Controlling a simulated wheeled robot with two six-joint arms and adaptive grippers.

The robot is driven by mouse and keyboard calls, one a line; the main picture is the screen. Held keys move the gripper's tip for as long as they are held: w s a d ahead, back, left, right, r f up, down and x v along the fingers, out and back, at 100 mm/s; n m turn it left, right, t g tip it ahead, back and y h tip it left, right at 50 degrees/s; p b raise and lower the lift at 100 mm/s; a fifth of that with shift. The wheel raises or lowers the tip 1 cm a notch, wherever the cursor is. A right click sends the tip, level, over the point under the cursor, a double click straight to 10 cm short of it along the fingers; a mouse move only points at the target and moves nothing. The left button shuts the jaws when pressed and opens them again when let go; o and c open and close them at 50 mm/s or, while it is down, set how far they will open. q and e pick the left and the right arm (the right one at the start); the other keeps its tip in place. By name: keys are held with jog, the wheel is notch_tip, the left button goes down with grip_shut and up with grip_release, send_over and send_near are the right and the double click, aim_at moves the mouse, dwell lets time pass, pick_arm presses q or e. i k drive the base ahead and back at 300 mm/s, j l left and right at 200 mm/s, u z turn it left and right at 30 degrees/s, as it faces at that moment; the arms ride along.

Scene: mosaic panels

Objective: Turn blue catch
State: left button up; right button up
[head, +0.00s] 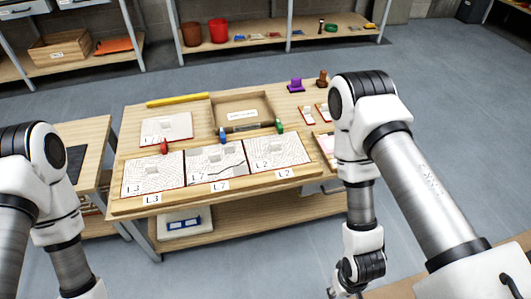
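The blue catch (222,136) is a small upright piece at the back edge of the middle mosaic panel (203,166), which is marked L7. A red catch (164,147) stands behind the left panel (140,182), marked L3, and a green catch (279,126) behind the right panel (291,153), marked L2. The three panels lie side by side at the front of the wooden table. My arms hang at the left and right of the picture, well apart from the catches.
Behind the panels are another panel (168,128), a yellow bar (178,100), a shallow wooden tray (216,105) and a dark bar (246,128). A purple piece (295,85) and a brown piece (321,78) stand at the back right. Shelves line the wall behind open floor.

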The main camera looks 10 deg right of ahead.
aim_at(222, 135)
jog(key=i+l+u, duration=0.2)
jog(key=u, duration=0.3)
jog(key=i+l+u, duration=0.15)
jog(key=u, duration=0.35)
jog(key=l+u, duration=0.45)
jog(key=i+l, duration=0.1)
jog(key=l, duration=0.35)
jog(key=i+l+u, duration=0.15)
jog(key=l, duration=0.7)
jog(key=u, duration=0.05)
